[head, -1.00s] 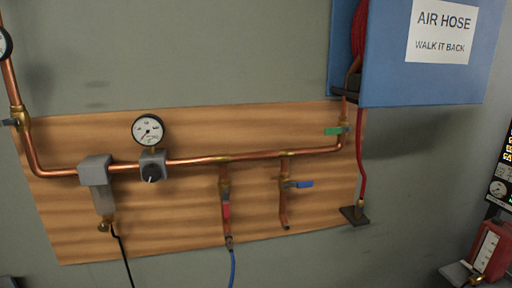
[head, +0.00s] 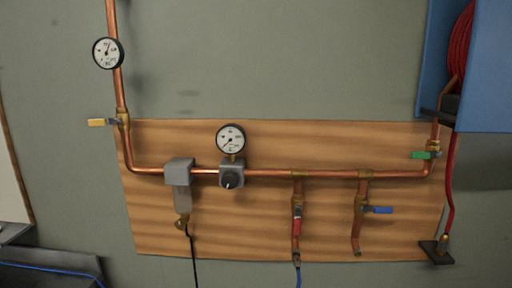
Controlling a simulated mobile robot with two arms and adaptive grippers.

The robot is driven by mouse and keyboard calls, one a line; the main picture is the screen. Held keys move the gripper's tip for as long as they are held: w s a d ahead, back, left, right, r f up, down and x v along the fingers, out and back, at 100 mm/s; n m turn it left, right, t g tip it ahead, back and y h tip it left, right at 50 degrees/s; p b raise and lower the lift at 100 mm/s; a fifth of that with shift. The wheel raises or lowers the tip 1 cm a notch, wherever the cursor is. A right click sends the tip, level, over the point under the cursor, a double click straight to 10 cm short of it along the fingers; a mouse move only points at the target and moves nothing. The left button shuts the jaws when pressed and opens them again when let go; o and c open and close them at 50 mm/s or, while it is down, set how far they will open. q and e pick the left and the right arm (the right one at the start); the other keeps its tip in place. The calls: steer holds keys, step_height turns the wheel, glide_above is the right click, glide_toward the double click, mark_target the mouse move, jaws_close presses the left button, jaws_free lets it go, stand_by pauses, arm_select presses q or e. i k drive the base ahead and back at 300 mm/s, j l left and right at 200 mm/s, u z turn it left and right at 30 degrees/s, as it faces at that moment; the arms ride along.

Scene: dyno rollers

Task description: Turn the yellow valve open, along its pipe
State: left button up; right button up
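The yellow valve handle (head: 101,122) is at the left of the head view. It points left, crosswise to its upright copper pipe (head: 118,85), just below a round gauge (head: 108,53). The handle joins a brass valve body (head: 123,117) at the top left corner of the wooden board. Neither of my grippers shows in the view.
The wooden board (head: 340,145) carries a grey filter (head: 180,172), a regulator with a gauge (head: 231,138), and red (head: 297,222), blue (head: 380,210) and green (head: 422,155) valve handles. A blue hose cabinet (head: 495,95) is at right. The wall around the yellow handle is clear.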

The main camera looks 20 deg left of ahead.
mark_target(105, 122)
steer(key=u, duration=1.4)
